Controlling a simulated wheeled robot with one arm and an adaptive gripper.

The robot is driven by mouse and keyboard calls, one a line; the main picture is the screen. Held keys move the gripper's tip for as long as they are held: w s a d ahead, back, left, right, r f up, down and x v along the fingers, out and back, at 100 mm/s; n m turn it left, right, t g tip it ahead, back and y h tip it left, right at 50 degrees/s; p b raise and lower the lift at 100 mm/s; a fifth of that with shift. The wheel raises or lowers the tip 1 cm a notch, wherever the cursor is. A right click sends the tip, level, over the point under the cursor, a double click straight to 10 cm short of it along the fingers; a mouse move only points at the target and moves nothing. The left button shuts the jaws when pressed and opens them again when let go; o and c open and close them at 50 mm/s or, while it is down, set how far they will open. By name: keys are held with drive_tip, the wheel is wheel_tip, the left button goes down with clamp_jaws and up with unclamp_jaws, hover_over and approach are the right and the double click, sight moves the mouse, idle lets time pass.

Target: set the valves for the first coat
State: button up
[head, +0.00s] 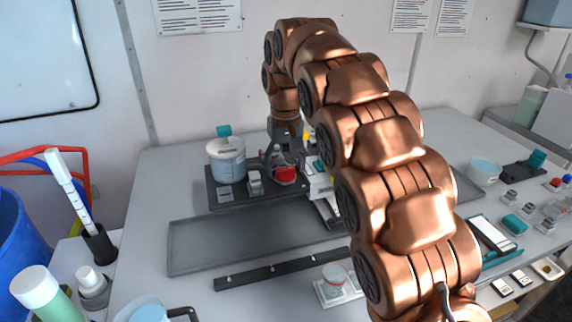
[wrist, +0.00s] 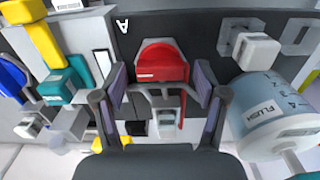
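A red valve handle (wrist: 162,65) with a rounded top and a narrow arm running down shows in the wrist view, under a letter A on the dark panel (wrist: 205,25). My gripper (wrist: 161,82) is open, with one finger on each side of the red handle and visible gaps between. In the head view the red part (head: 285,176) sits on the dark board below my wrist; the fingertips are hard to make out there. A yellow handle (wrist: 45,45), a teal handle (wrist: 62,87) and a blue handle (wrist: 12,78) lie to the left in the wrist view.
A clear container labelled FLUSH (wrist: 268,108) stands close on the right in the wrist view. A grey tray (head: 205,250) and a black rail (head: 280,272) lie in front of the board. My arm hides much of the bench's middle.

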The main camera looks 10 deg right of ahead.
sight(285, 168)
idle(0.4)
drive_tip(key=n+p, duration=0.1)
drive_tip(key=n, duration=0.4)
drive_tip(key=shift+n+p, duration=0.3)
drive_tip(key=shift+p, duration=0.05)
drive_tip(key=n+p, duration=0.1)
drive_tip(key=n, duration=0.2)
drive_tip(key=shift+r+p, duration=0.15)
drive_tip(key=shift+p, duration=0.2)
drive_tip(key=shift+n+p, duration=1)
drive_tip(key=shift+n, duration=0.5)
drive_tip(key=shift+r+b, duration=0.4)
drive_tip(key=shift+b, duration=0.05)
drive_tip(key=shift+r+b, duration=0.75)
drive_tip(key=shift+r, duration=2.5)
